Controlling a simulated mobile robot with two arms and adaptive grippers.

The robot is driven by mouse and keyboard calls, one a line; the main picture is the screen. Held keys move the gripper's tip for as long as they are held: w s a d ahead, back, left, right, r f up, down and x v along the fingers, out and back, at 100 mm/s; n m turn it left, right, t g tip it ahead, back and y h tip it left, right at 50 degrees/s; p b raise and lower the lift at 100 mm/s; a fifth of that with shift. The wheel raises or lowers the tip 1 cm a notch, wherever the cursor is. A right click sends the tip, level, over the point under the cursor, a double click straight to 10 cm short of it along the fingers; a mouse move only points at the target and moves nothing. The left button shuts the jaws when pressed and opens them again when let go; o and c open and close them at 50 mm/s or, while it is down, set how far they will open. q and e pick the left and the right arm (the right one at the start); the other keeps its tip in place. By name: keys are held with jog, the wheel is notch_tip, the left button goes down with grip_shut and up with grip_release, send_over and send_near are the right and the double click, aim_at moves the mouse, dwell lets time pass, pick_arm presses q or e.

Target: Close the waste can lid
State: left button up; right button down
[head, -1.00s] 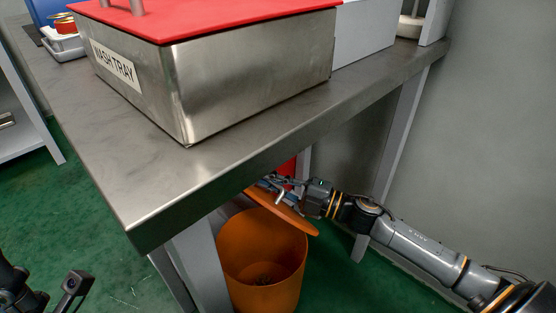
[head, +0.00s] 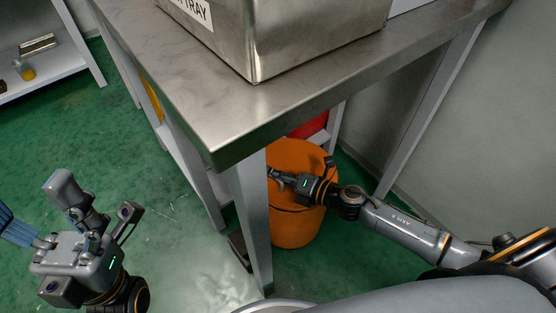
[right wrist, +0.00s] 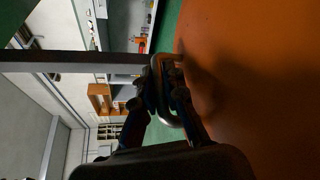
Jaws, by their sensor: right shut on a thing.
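The orange waste can (head: 293,228) stands on the floor under the bench, partly behind a bench leg. Its orange lid (head: 296,154) lies over the mouth, and the inside is out of sight. I cannot tell whether the lid sits fully flush on the rim. My right gripper (head: 275,175) is at the lid and shut on its metal loop handle (right wrist: 163,88). In the right wrist view my fingers (right wrist: 161,92) meet at this loop, beside the broad orange lid surface (right wrist: 250,80). My left gripper (head: 18,234) is at the left edge, far from the can; its fingertips are unclear.
The grey steel bench (head: 290,110) overhangs the can and carries a metal wash tray (head: 300,45). A bench leg (head: 250,215) stands close left of the can. A red object (head: 313,126) is behind it. A shelf (head: 40,65) stands far left; green floor between is mostly clear.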

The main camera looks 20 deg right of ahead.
jog(key=shift+s+a+f, duration=0.1)
jog(key=shift+a+f, duration=0.1)
jog(key=shift+f, duration=0.9)
jog(key=c, duration=1.7)
grip_release()
jog(key=v, duration=1.2)
